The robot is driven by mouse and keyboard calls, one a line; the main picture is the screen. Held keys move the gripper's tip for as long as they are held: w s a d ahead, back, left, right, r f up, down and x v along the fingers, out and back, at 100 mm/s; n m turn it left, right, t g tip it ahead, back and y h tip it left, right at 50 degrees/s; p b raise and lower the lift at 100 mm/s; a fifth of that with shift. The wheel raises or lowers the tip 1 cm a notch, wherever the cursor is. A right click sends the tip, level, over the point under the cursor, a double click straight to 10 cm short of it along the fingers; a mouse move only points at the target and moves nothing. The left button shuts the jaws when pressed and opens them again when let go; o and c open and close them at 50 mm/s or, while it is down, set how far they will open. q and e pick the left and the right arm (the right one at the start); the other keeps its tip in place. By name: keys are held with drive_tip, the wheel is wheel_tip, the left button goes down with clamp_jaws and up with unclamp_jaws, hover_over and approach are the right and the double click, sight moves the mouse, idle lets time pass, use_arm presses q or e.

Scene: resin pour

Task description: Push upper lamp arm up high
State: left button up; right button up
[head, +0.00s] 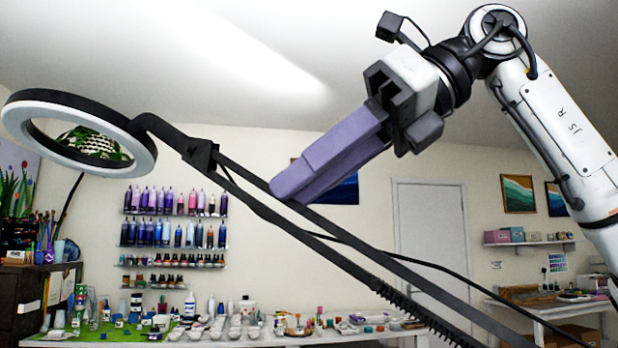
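The ring lamp's head (147,158), a dark ring with a white rim, hangs at the upper left. The upper lamp arm (352,238) is a pair of thin dark bars sloping from a joint (199,153) behind the head down to the lower right, where a coiled spring shows. My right gripper (287,189) comes in from the upper right, its purple fingers side by side with no gap seen. Its fingertips overlap the upper bar in the picture; I cannot tell whether they touch it. The lamp's base is out of view. My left gripper is not in view.
Bottle shelves (175,214) hang on the back wall. A long worktable (350,335) below holds cups and small jars, with a dark cabinet (20,305) at the left. A door (430,225) and a side table (545,311) are at the right. The space near the ceiling is clear.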

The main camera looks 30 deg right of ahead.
drive_tip(key=p+v, duration=0.1)
drive_tip(key=v, duration=0.9)
drive_tip(key=shift+s+d, duration=0.1)
idle(0.3)
